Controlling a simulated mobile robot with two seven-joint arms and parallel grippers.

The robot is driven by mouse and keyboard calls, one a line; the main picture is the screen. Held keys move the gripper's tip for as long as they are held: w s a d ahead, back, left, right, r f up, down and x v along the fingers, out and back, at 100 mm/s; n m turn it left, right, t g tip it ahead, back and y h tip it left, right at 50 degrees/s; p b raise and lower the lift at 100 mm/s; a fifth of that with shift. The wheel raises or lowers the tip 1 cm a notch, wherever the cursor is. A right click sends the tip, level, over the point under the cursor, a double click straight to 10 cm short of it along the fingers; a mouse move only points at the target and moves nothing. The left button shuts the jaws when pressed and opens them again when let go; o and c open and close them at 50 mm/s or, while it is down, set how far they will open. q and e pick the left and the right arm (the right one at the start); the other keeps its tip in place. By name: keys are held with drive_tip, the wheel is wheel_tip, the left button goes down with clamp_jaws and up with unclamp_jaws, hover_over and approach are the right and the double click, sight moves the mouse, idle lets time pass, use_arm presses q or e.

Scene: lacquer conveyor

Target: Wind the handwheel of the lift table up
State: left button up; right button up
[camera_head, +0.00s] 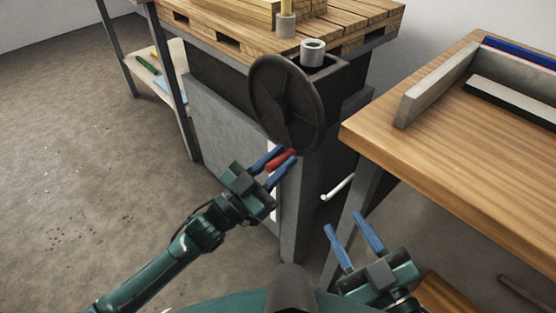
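The handwheel (268,97) is a dark disc on the front of the lift table, seen at an angle. Its red handle (281,160) sits at the wheel's lower rim. My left gripper (276,157) has its blue fingers on either side of the red handle and appears closed around it. The lift table (225,118) is a grey cabinet with a wooden slatted top (355,22). My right gripper (347,228) is open and empty, low in front of the wooden workbench, with its fingers apart.
A wooden workbench (450,150) with a grey raised edge (437,85) stands at the right. A white lever (338,187) sticks out beside the lift table's post. A grey cylinder (312,53) stands above the wheel. A shelf (165,75) is at the left; the floor (90,170) there is clear.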

use_arm(q)
clamp_jaws()
idle(0.3)
drive_tip(key=shift+w+a+f+m+g+h, duration=0.2)
drive_tip(key=shift+w+a+m+g+h, duration=0.25)
drive_tip(key=shift+m, duration=0.55)
drive_tip(key=shift+w+a+f+m+g+h, duration=0.25)
drive_tip(key=shift+w+a+m+g, duration=0.25)
drive_tip(key=shift+m, duration=0.5)
drive_tip(key=m, duration=0.1)
drive_tip(key=w+a+m+g, duration=0.1)
drive_tip(key=m, duration=0.1)
drive_tip(key=shift+w+a+r+m+g, duration=0.1)
drive_tip(key=shift+w+a+m+g, duration=0.25)
drive_tip(key=shift+m, duration=0.35)
drive_tip(key=shift+w+a+m+g, duration=0.25)
drive_tip(key=shift+m+g, duration=0.15)
drive_tip(key=shift+m, duration=0.3)
drive_tip(key=shift+o, duration=1)
unclamp_jaws()
drive_tip(key=shift+h, duration=0.3)
drive_tip(key=shift+o, duration=1)
